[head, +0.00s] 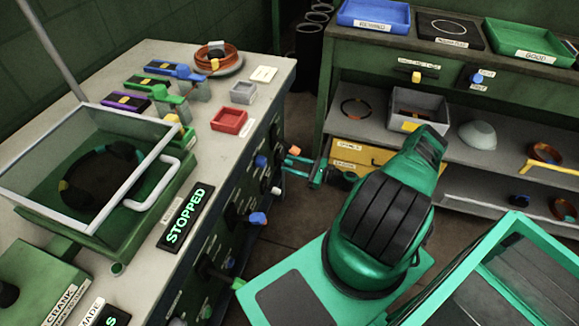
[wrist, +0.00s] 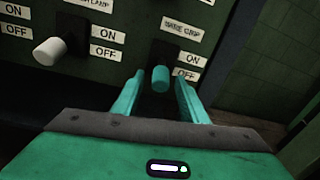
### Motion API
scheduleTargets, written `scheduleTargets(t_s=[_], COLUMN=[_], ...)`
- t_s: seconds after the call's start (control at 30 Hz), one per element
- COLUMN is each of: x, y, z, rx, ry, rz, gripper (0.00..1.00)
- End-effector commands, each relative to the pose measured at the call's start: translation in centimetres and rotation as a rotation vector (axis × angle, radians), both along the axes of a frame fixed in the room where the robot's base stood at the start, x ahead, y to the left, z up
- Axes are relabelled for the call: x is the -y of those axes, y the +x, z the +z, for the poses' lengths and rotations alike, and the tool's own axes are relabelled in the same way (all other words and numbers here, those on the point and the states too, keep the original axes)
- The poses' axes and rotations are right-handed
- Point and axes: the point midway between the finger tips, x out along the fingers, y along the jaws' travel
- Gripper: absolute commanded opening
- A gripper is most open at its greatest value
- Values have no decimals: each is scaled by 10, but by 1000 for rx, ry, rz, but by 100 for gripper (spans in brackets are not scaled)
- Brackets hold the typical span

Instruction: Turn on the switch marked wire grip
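The switch marked wire grip is in the wrist view, on a dark panel. Its teal knob (wrist: 160,79) sticks out low on its plate, closer to the OFF label (wrist: 186,74) than to the ON label (wrist: 191,60). My gripper (wrist: 159,76) is open, with one teal finger on each side of the knob and gaps visible on both sides. In the head view my gripper (head: 298,166) is at the right-hand end of the bench's switch panel. That knob cannot be made out there.
A white-knobbed switch (wrist: 48,51) sits to the left in the wrist view. More coloured knobs, including a blue one (head: 258,218), line the bench side. The bench (head: 150,62) carries a lit STOPPED sign (head: 185,217). A shelf unit (head: 345,75) stands behind my arm.

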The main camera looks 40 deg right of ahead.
Motion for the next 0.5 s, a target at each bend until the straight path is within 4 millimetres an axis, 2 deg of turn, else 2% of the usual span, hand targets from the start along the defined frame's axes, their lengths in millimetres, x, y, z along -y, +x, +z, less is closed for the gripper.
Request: scheduleTargets(t_s=[0.07,0.2,0.23,0.27,0.3,0.5], x=[0,0,0,0,-8,-1], y=[0,0,0,0,0,-1], z=[0,0,0,0,0,1], rx=[0,0,0,0,-1,-11], ry=[0,0,0,0,2,-8], rz=[0,0,0,0,0,2], gripper=[37,3,0,0,0,0])
